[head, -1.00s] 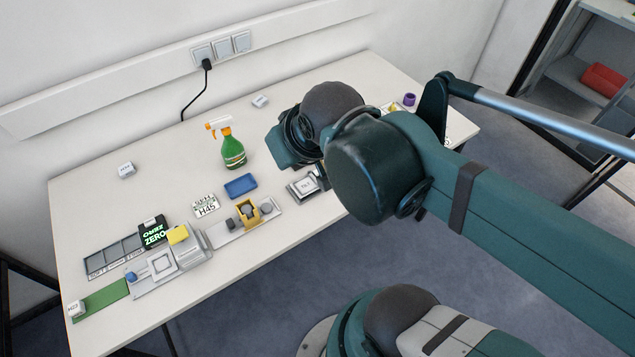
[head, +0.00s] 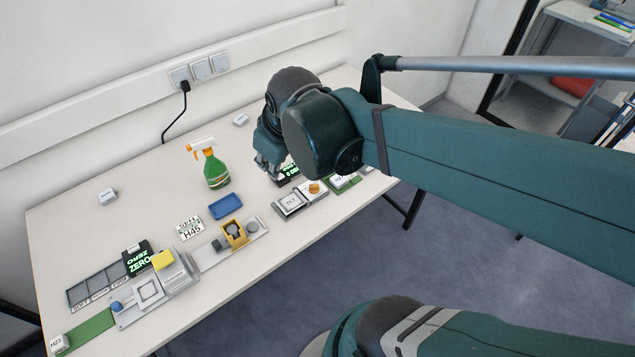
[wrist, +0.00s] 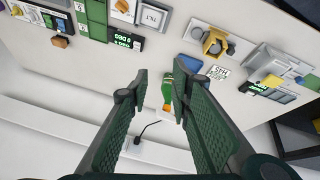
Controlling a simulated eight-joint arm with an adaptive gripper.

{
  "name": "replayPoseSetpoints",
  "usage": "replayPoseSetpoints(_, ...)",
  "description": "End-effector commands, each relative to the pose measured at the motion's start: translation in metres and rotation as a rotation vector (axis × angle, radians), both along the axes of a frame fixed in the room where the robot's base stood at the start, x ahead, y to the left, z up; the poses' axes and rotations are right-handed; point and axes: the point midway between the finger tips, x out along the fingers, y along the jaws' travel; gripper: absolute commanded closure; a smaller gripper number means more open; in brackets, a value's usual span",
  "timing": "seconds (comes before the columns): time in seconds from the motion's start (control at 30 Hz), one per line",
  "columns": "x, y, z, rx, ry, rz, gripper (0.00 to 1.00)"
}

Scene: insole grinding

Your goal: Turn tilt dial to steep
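The tilt dial appears to be the orange knob (head: 314,188) on a pale panel right of the TILT plate (head: 291,203) in the head view. It also shows at the top edge of the wrist view (wrist: 122,6). Beside it a black display with green text (head: 288,172) is partly hidden by my gripper in the head view; in the wrist view the display (wrist: 125,40) seems to read 0 DEG. My gripper (head: 268,172) hangs above the table just behind the panel. In the wrist view its fingers (wrist: 160,85) are spread apart with nothing held.
A green spray bottle (head: 216,172) with an orange nozzle stands left of my gripper. A blue tray (head: 225,206), a yellow clamp fixture (head: 235,235) and a grey machine with a yellow block (head: 162,259) lie further left. The table's back middle is mostly clear.

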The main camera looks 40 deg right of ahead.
Motion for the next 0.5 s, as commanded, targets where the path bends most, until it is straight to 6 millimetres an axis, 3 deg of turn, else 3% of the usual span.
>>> replayPoseSetpoints(0.5,0.031,-0.050,-0.042,-0.095,0.151,0.203,0.78)
